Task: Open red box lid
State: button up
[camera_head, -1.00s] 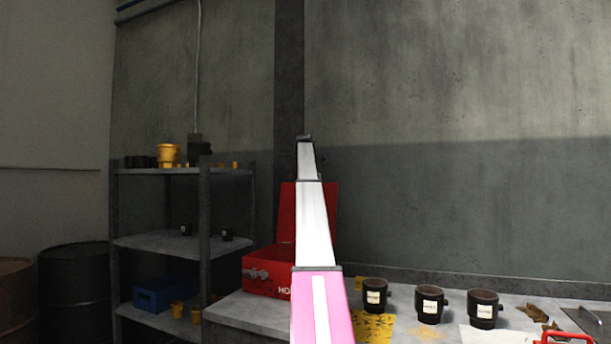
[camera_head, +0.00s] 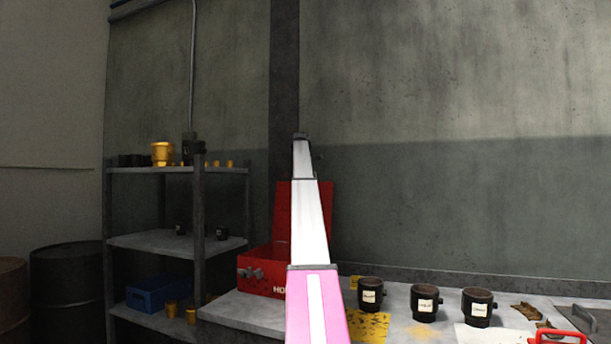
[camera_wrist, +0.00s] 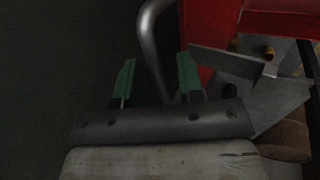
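The red box (camera_head: 262,272) stands at the back left of the table in the head view. Its red lid (camera_head: 324,212) is raised upright at the back, partly hidden by my arm. In the wrist view, my gripper (camera_wrist: 158,70) is open, with its two green fingers apart. A curved grey metal bar, like a handle (camera_wrist: 148,32), runs down between the fingers. It does not visibly touch both fingers, and I cannot tell its depth. A red surface (camera_wrist: 208,30) lies just right of the fingers. My fingers cannot be made out in the head view.
Black cups (camera_head: 424,304) stand on the table (camera_head: 245,309) to the right, near a red handle (camera_head: 556,337). A metal shelf (camera_head: 178,241) with a blue crate (camera_head: 155,294) stands left, beside dark drums (camera_head: 66,290). The wall is close behind the table.

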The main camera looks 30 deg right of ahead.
jog(key=v, duration=1)
jog(key=shift+r, duration=0.2)
jog(key=shift+s+a, duration=0.1)
jog(key=shift+s, duration=0.05)
